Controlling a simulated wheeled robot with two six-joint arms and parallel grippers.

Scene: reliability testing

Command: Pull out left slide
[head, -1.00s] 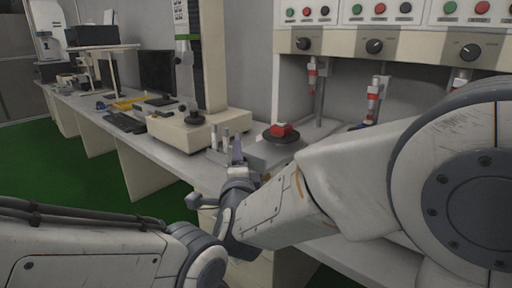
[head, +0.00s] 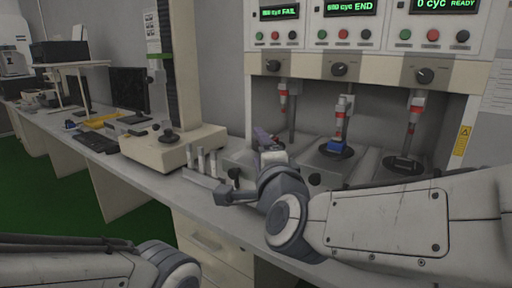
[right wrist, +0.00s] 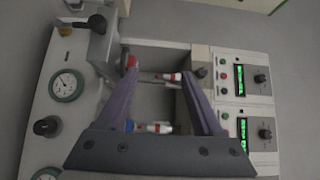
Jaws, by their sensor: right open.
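My right gripper (head: 266,143) is in front of the left station of the test machine, with its fingers apart and nothing between them. In the right wrist view its two purple-grey fingers (right wrist: 157,68) stand wide apart. A red block (right wrist: 131,62) shows beside one finger there; in the head view the gripper hides it. A grey block with a black knob (right wrist: 97,24) is near the same finger, apparently part of the left slide. In the head view a black knob (head: 234,173) shows just left of the gripper. My left gripper is out of the picture.
A cream stand (head: 170,145) and several small cylinders (head: 201,160) are left of the gripper. A gauge (right wrist: 67,84) shows in the wrist view.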

